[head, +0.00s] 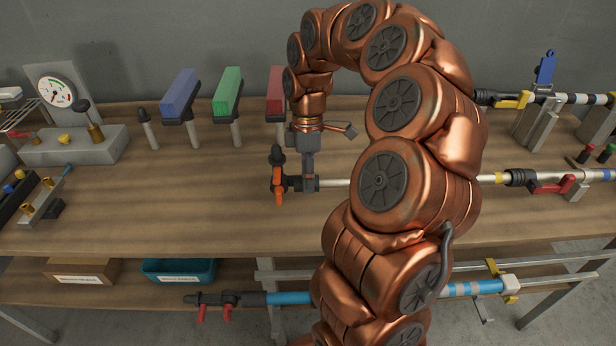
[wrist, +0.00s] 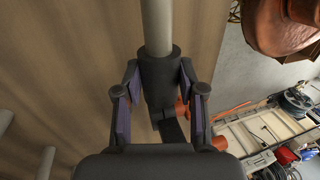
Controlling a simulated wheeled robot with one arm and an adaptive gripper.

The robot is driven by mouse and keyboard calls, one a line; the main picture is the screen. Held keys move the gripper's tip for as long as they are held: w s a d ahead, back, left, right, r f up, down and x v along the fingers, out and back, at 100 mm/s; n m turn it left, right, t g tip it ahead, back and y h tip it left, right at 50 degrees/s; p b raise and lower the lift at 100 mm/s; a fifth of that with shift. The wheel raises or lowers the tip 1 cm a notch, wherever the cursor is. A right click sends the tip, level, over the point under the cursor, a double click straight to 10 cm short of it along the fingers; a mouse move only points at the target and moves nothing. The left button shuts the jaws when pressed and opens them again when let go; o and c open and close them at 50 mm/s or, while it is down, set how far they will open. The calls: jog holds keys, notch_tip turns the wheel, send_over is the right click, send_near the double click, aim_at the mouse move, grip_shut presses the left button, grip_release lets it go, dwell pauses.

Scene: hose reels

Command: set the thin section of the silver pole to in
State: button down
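The silver pole (head: 334,182) lies across the workbench from left to right, and my arm hides its middle. Its left end has a dark grip and an orange lever (head: 279,184). My gripper (head: 308,183) is down at the dark grip at the left end. In the wrist view, the gripper's two pads stand either side of the dark grip (wrist: 160,80), with a visible gap on each side. The pale pole (wrist: 156,25) runs away from it.
Another pole (head: 580,98) lies behind on grey stands. A blue pole (head: 290,298) lies below, at the shelf. Blue (head: 180,95), green (head: 228,92) and red (head: 276,92) levers and a gauge (head: 57,92) stand at back left.

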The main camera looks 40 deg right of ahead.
jog(key=c, duration=0.7)
grip_release()
jog(key=shift+v, duration=6)
